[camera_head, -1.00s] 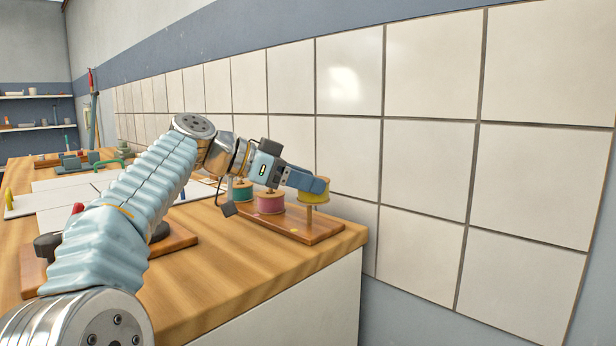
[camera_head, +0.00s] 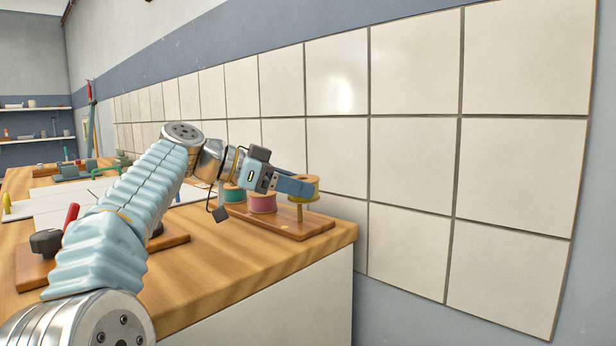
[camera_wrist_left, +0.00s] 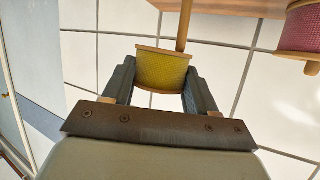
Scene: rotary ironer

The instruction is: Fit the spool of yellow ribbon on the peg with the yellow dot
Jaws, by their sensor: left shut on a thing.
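The spool of yellow ribbon (camera_wrist_left: 162,70), with tan flanges, is held between the two fingers of my left gripper (camera_wrist_left: 160,88) in the left wrist view. In the head view the spool (camera_head: 311,184) is at the tip of my left gripper (camera_head: 304,187), over the front peg (camera_head: 300,212) of a wooden board (camera_head: 284,222). In the wrist view this peg (camera_wrist_left: 185,25) meets the spool's flange off its middle. I cannot tell whether the peg has entered the bore. The yellow dot does not show. My right gripper is not in view.
A pink spool (camera_head: 262,204) and a green spool (camera_head: 233,195) stand on the same board, close beside my gripper. The tiled wall (camera_head: 408,240) is just behind. The wooden table (camera_head: 230,260) is clear in front of the board.

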